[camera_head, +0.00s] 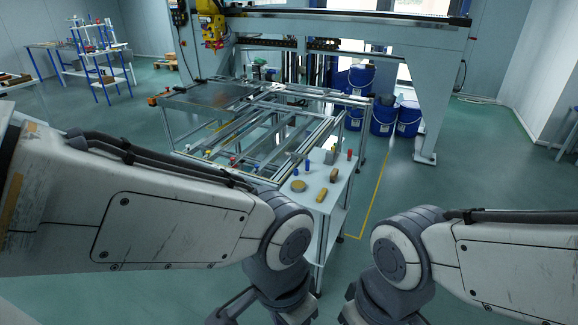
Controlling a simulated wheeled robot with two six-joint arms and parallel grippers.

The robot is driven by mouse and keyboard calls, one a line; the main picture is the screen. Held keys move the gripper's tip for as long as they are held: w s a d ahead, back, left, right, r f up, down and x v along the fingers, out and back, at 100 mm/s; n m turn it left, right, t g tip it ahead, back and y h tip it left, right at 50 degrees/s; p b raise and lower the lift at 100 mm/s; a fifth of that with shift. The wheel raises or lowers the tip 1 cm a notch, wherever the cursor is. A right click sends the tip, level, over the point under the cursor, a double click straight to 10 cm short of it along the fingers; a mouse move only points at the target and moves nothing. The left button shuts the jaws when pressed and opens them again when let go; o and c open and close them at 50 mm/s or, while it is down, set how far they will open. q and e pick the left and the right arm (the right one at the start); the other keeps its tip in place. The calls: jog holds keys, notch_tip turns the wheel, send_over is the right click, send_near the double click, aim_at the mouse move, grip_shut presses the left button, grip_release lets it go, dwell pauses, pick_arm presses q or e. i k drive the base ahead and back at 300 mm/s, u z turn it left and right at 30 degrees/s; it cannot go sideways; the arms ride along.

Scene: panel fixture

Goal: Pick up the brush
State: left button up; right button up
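Several small items lie on a narrow white side table (310,211) at the near right corner of the metal frame. They include an oblong yellow item (321,195), a round tan item (298,186), a short brown item (334,175), a blue upright item (307,166) and a red upright item (349,154). They are too small to tell which one is the brush. My two arms come in from the left and right and bend down in front of the table.
A panel fixture frame (250,127) of metal rails stands beyond the side table. A gantry (350,27) spans behind it. Blue drums (383,119) stand at the back right. A shelf rack (98,58) is far left. Green floor right of the table is clear.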

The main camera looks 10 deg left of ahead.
aim_at(334, 176)
jog(key=u, duration=0.15)
jog(key=i, duration=0.9)
jog(key=z, duration=0.45)
jog(key=i, duration=1.2)
jog(key=z, duration=0.65)
